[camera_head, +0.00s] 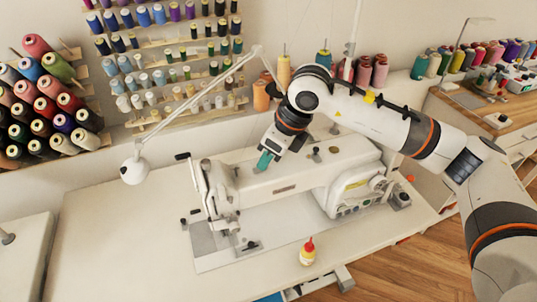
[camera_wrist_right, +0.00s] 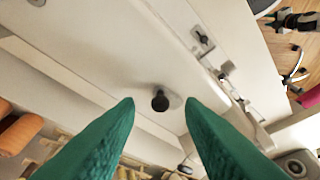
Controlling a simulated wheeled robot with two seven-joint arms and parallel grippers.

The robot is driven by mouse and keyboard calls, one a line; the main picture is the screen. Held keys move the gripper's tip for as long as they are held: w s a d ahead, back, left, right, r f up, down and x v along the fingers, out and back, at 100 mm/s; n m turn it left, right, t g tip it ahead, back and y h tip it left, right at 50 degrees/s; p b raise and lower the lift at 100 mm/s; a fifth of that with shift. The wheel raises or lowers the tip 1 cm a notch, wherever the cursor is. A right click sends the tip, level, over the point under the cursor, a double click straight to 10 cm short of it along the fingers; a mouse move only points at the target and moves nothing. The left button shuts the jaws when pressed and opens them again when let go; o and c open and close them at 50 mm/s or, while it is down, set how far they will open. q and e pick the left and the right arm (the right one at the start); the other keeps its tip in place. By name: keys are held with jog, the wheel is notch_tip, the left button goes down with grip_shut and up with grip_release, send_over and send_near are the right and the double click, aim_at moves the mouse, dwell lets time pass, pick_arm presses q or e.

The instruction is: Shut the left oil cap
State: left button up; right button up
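The white sewing machine (camera_head: 290,178) stands on the table, with my right gripper (camera_head: 266,160) pointing down over the left part of its top. In the right wrist view its two green fingers are apart, with nothing held between them. A small dark round oil cap or opening (camera_wrist_right: 160,99) shows between and beyond the fingertips, with a pale piece beside it; I cannot tell how far open it is. The gripper hides this spot in the head view. My left gripper is not in view.
A white lamp arm (camera_head: 200,97) reaches across behind the machine. A small bottle with a red tip (camera_head: 308,252) stands in front of it. Thread racks (camera_head: 165,45) line the wall. The left of the table (camera_head: 120,230) is clear.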

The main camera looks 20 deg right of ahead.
jog(key=b+v, duration=0.1)
jog(key=v, duration=1)
jog(key=shift+r, duration=0.25)
